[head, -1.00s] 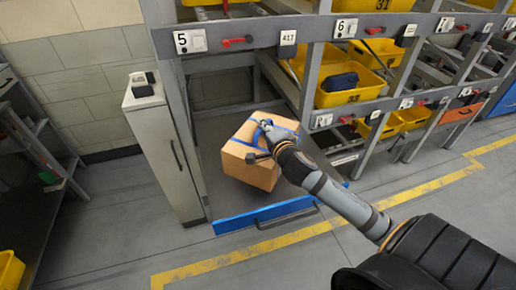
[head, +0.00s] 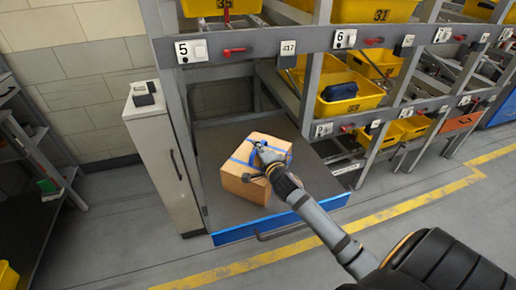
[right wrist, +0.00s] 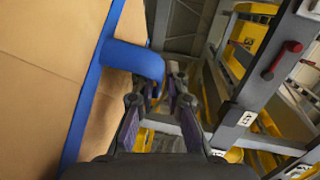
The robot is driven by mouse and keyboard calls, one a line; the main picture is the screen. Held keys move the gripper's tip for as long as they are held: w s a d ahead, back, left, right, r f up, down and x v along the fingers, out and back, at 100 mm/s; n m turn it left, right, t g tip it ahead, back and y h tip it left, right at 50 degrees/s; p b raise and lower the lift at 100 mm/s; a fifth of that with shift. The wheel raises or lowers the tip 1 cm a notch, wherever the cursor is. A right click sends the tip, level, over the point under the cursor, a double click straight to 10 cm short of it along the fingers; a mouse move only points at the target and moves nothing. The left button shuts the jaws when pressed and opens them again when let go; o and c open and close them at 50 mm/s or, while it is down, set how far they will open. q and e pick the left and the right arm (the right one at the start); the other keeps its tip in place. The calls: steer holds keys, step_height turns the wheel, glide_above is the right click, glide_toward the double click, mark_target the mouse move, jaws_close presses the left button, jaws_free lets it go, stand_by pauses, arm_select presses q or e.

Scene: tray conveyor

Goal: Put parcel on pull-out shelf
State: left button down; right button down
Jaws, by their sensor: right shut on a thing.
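The parcel (head: 245,187) is a brown cardboard box with blue straps and a blue handle loop on top. It is over the left part of the grey pull-out shelf (head: 310,185), behind the shelf's blue front edge. I cannot tell whether its underside touches the shelf. My right gripper (head: 262,151) is shut on the parcel's blue handle. In the right wrist view, the handle (right wrist: 140,60) reaches between the fingertips (right wrist: 165,85), and the parcel's brown side (right wrist: 40,80) fills the left. My left gripper is not in view.
A pale narrow cabinet (head: 160,165) stands left of the shelf. A grey rack beam (head: 235,48) runs above it. Yellow bins (head: 350,105) sit in the rack to the right.

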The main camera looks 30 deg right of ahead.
steer(key=shift+r, duration=0.1)
steer(key=c, duration=1.4)
jaws_free()
steer(key=shift+f, duration=0.2)
steer(key=shift+r, duration=0.2)
steer(key=v, duration=1.2)
steer(key=shift+p, duration=0.4)
steer(key=shift+s+f, duration=0.1)
steer(key=shift+f, duration=0.05)
